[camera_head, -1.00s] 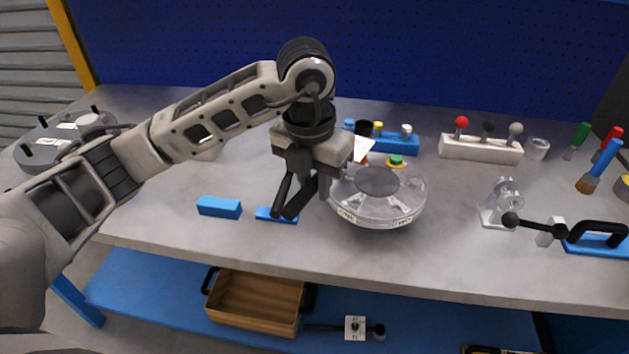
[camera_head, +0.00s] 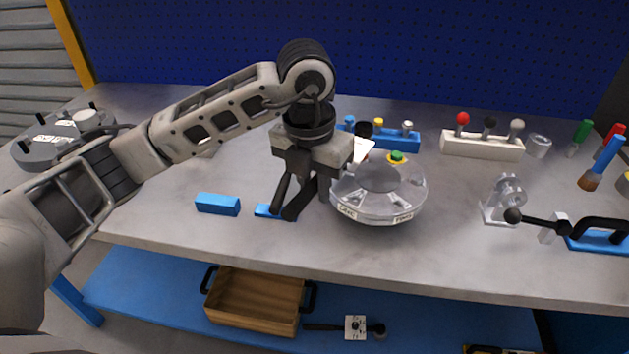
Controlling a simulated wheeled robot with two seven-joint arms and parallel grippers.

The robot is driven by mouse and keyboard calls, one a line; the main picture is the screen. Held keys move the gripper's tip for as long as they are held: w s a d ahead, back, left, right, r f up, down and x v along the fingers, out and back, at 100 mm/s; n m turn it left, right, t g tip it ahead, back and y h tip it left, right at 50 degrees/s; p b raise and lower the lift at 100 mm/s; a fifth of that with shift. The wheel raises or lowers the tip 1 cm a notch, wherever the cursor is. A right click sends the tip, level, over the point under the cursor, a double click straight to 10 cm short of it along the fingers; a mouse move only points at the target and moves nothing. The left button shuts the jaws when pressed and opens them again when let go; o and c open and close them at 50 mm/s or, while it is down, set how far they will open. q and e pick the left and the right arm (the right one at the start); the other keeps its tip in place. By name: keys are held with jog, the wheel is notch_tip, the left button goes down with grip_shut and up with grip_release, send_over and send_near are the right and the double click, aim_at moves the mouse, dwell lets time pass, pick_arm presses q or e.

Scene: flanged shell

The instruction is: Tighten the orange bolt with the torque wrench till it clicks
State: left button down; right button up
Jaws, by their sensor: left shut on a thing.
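My left gripper (camera_head: 290,205) points down over the bench at the near left of a clear round shell (camera_head: 425,190). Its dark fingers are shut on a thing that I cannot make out. The shell has a grey round middle and small white labels on its near rim. I cannot pick out the orange bolt; my gripper and wrist cover part of the shell's left side. A black bar tool with a ball end (camera_head: 514,216) lies at the right, and a similar dark tool (camera_head: 377,330) lies on the lower shelf; I cannot tell whether either is the torque wrench. My right gripper is not in view.
A clear bracket (camera_head: 503,203) and a black handle on a blue base (camera_head: 598,233) stand right. Behind are a white knob rack (camera_head: 482,147) and a blue rack (camera_head: 390,138). A wooden tray (camera_head: 255,303) sits below.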

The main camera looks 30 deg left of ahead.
pick_arm(q)
jog(key=shift+f+b, duration=0.6)
jog(key=shift+f, duration=0.1)
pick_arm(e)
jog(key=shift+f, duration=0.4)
pick_arm(q)
jog(key=shift+r, duration=0.1)
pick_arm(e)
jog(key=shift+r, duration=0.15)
pick_arm(q)
jog(key=shift+w+a+m, duration=0.1)
jog(key=shift+a+m, duration=0.2)
jog(key=shift+a, duration=0.1)
jog(key=w+a+m+b, duration=0.2)
jog(key=a+m+b, duration=0.1)
jog(key=a, duration=0.4)
jog(key=shift+w+a+f+m, duration=0.2)
jog(key=shift+a+f+m, duration=0.1)
jog(key=shift+m, duration=0.6)
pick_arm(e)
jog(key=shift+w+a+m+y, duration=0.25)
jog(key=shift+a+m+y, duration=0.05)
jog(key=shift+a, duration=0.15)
pick_arm(q)
jog(key=shift+d, duration=0.1)
